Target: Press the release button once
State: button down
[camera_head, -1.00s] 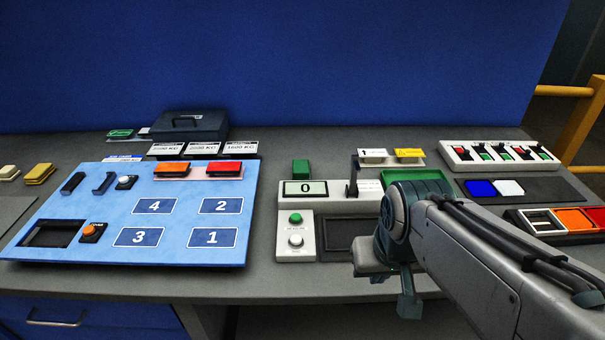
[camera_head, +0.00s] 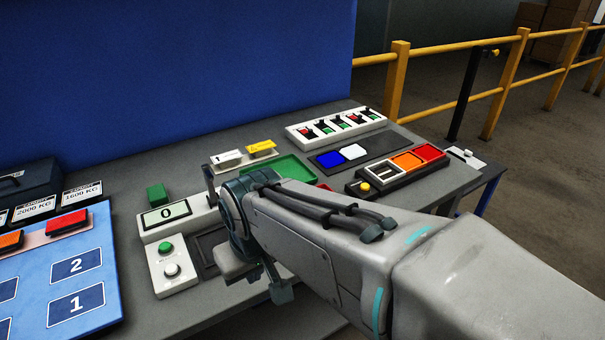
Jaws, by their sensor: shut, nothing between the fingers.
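I cannot tell which control is the release button, as the labels are too small to read. A white control box (camera_head: 173,281) left of my arm carries a green button (camera_head: 165,248) and a silver-white round button (camera_head: 172,270). A yellow round button (camera_head: 364,186) sits on a black tray at the right. My gripper (camera_head: 281,292) hangs at the end of my arm near the counter's front edge, right of the control box and apart from its buttons. It is shut and empty. My arm partly hides a dark recessed tray (camera_head: 206,250).
A display reading 0 (camera_head: 166,214) stands behind the box. A blue numbered panel (camera_head: 100,300) lies left. Behind my arm are a green tray (camera_head: 288,165), a white switch strip (camera_head: 340,125) and a tray of coloured blocks (camera_head: 405,165). A yellow railing (camera_head: 450,47) stands beyond.

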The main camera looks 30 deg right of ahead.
aim_at(364, 187)
jog(key=u, duration=0.2)
jog(key=k, duration=0.6)
jog(key=z, duration=1.25)
jog(key=i, duration=0.5)
jog(key=z, duration=0.05)
